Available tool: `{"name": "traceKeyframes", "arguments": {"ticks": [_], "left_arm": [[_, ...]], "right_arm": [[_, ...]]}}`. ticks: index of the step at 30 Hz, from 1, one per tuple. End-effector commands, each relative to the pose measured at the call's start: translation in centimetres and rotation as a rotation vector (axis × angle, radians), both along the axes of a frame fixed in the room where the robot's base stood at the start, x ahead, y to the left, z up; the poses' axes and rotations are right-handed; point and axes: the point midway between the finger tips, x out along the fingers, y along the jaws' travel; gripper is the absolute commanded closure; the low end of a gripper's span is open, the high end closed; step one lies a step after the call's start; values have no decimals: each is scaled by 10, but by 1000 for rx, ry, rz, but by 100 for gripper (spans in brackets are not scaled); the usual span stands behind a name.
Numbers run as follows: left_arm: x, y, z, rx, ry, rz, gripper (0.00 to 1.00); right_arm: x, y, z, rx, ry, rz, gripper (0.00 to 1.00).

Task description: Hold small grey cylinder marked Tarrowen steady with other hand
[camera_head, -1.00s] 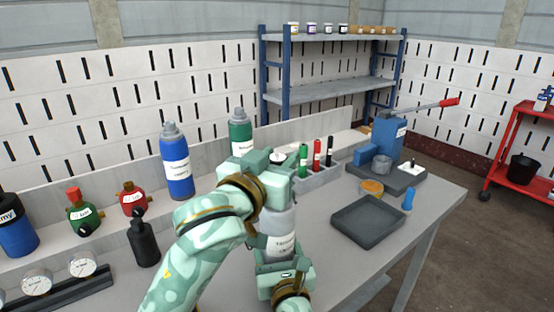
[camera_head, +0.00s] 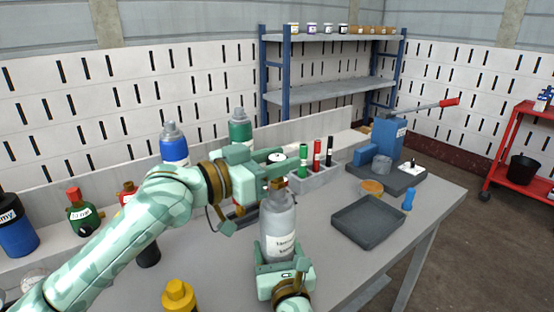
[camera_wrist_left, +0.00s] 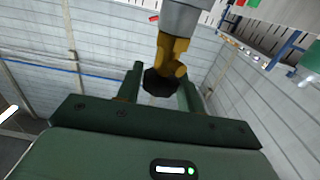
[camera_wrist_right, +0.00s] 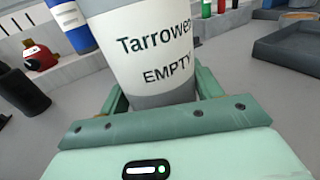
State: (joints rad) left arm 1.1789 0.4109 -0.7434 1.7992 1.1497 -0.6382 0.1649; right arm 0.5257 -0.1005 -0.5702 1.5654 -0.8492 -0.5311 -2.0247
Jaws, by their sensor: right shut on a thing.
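The small grey cylinder (camera_head: 279,222), labelled Tarrowen and EMPTY in the right wrist view (camera_wrist_right: 152,52), stands upright near the table's front. My right gripper (camera_head: 283,258) is shut around its lower body. My left gripper (camera_head: 276,170) is at the cylinder's top, coming in from the left. In the left wrist view, the brass valve (camera_wrist_left: 172,52) and its dark knob (camera_wrist_left: 158,83) lie between the left fingers, with gaps visible on both sides. The left gripper is open. Its fingers partly hide the valve in the head view.
A dark grey tray (camera_head: 368,222) lies to the right. A rack with coloured markers (camera_head: 317,155) and a blue press (camera_head: 388,138) stand behind. Blue (camera_head: 174,146) and green (camera_head: 240,130) cylinders stand at the back. A yellow-topped item (camera_head: 178,296) is at the front left.

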Motion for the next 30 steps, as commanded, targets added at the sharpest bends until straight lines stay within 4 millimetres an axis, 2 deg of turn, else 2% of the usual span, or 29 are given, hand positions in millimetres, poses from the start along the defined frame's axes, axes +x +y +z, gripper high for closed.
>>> {"name": "traceKeyframes", "arguments": {"ticks": [5,16,24,30], "left_arm": [[0,-1,0,4,-1,-21,63],[2,0,0,0,6,-232,63],[1,-1,1,-1,1,-481,63],[0,0,1,-2,-2,-526,63]], "right_arm": [[0,0,2,2,-4,1,63],[0,0,2,2,-4,1,63],[0,0,2,2,-4,1,63],[0,0,2,2,-4,1,63]]}}
